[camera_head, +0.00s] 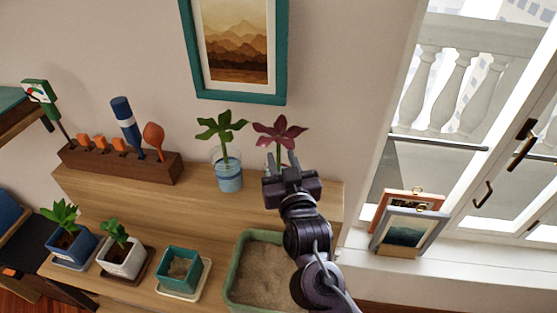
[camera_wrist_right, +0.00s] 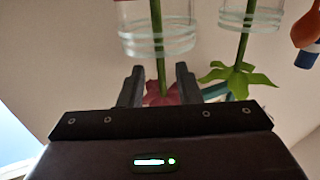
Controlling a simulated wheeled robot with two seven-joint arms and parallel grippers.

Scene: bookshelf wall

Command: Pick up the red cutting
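The red cutting (camera_head: 279,131) has dark red pointed leaves and stands upright at the back of the wooden shelf. Its stem runs down behind my right gripper (camera_head: 281,163), which hides its glass in the head view. In the right wrist view the picture is inverted: the red leaves (camera_wrist_right: 160,96) show low, and the green stem rises into a clear glass (camera_wrist_right: 158,38). My right gripper (camera_wrist_right: 160,82) is open, with the stem showing between its fingers. I cannot tell whether the stem is inside the grip or just beyond. My left gripper is not in view.
A green cutting (camera_head: 221,126) in a glass of water (camera_head: 229,176) stands close left. A tool rack (camera_head: 120,163) is further left. Below are potted succulents, a teal pot (camera_head: 183,270) and a green sand tray (camera_head: 238,262). Picture frames (camera_head: 408,230) stand on the right sill.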

